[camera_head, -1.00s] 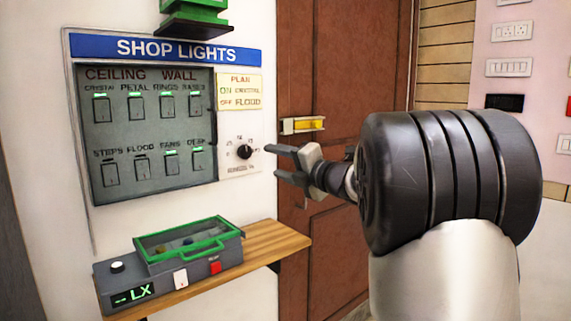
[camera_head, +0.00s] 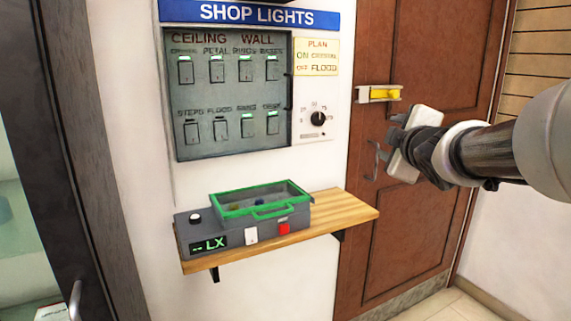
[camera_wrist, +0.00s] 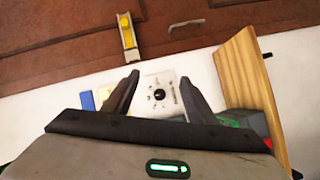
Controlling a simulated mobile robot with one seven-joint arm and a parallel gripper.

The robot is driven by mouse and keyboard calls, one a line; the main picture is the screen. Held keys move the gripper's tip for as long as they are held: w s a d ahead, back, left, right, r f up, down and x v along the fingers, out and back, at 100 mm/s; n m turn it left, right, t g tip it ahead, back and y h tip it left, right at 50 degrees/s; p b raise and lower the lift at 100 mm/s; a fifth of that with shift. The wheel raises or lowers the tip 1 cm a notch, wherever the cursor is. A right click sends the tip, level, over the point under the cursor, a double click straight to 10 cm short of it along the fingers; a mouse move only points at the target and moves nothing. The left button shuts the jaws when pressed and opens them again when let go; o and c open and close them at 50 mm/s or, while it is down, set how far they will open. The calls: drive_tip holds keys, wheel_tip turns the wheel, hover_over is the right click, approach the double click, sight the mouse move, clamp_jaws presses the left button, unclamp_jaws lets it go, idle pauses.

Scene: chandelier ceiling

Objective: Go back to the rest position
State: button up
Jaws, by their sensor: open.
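My gripper (camera_head: 392,138) is in front of the brown door (camera_head: 372,235), right of the switch panel in the head view. In the wrist view my gripper (camera_wrist: 153,98) shows its two dark fingers spread apart with nothing between them. The dial plate (camera_wrist: 163,82) with its black knob appears beyond the gap between the fingers. In the head view the dial knob (camera_head: 317,118) is left of the gripper and apart from it.
The SHOP LIGHTS panel (camera_head: 228,150) hangs on the white wall. Below it, a wooden shelf (camera_head: 350,205) carries a grey box with a green-framed lid (camera_head: 262,198). A yellow door latch (camera_head: 380,94) is near my gripper. A dark cabinet edge (camera_head: 75,130) stands at left.

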drive_tip(key=s+a+f+m+g, duration=0.35)
drive_tip(key=s+f, duration=0.25)
drive_tip(key=s, duration=0.3)
drive_tip(key=s+a+f+m+g+y, duration=0.1)
drive_tip(key=s+a+f+m+g, duration=0.35)
drive_tip(key=s, duration=0.55)
drive_tip(key=s+a+f+m+g, duration=0.25)
drive_tip(key=s+f+m, duration=0.25)
drive_tip(key=s+f, duration=0.35)
wheel_tip(320, 180, up, 26)
drive_tip(key=s+a+p, duration=0.1)
drive_tip(key=s+p, duration=0.1)
drive_tip(key=p, duration=2.5)
drive_tip(key=shift+s+r+y, duration=0.15)
drive_tip(key=shift+s+y, duration=0.15)
drive_tip(key=shift+s, duration=0.05)
